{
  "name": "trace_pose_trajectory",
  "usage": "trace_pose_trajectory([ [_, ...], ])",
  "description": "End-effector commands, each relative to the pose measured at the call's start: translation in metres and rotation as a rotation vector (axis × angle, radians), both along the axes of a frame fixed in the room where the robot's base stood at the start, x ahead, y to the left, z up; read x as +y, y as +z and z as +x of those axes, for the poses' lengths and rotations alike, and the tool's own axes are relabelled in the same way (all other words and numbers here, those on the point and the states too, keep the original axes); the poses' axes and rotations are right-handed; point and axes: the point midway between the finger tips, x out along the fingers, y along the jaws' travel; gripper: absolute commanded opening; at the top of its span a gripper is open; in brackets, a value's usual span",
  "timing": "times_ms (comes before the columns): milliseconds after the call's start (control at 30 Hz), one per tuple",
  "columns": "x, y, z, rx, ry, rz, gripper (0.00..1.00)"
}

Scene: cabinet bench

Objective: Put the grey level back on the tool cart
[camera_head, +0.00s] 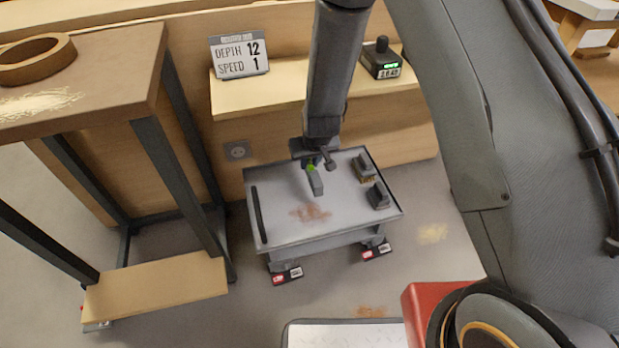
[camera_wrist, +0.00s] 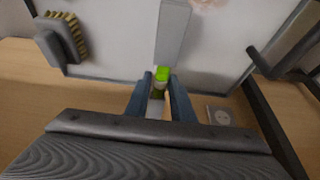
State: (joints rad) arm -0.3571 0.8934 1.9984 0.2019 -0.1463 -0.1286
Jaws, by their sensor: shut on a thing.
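The grey level (camera_head: 316,184) is a short grey bar with a bright green part near its gripped end. My gripper (camera_head: 312,161) is shut on that end, and the bar points toward the front of the cart. The wrist view shows the level (camera_wrist: 172,35) running away from between the fingers (camera_wrist: 161,80). The tool cart (camera_head: 285,223) is a low grey cart with a dark-edged top. The level is over the middle of this top; I cannot tell whether it touches.
A rusty stain (camera_head: 310,213) marks the top. A tall table (camera_head: 120,75) stands left, and a wooden shelf (camera_head: 270,97) is behind the cart.

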Motion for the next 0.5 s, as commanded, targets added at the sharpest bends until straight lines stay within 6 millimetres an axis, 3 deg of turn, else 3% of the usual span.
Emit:
trace_pose_trajectory([
  [100,0.000,-0.022,-0.001,0.003,0.001,-0.001,0.00],
  [367,0.000,-0.038,-0.001,0.002,0.000,-0.001,0.00],
  [500,0.000,-0.057,-0.001,0.002,0.001,-0.001,0.00],
])
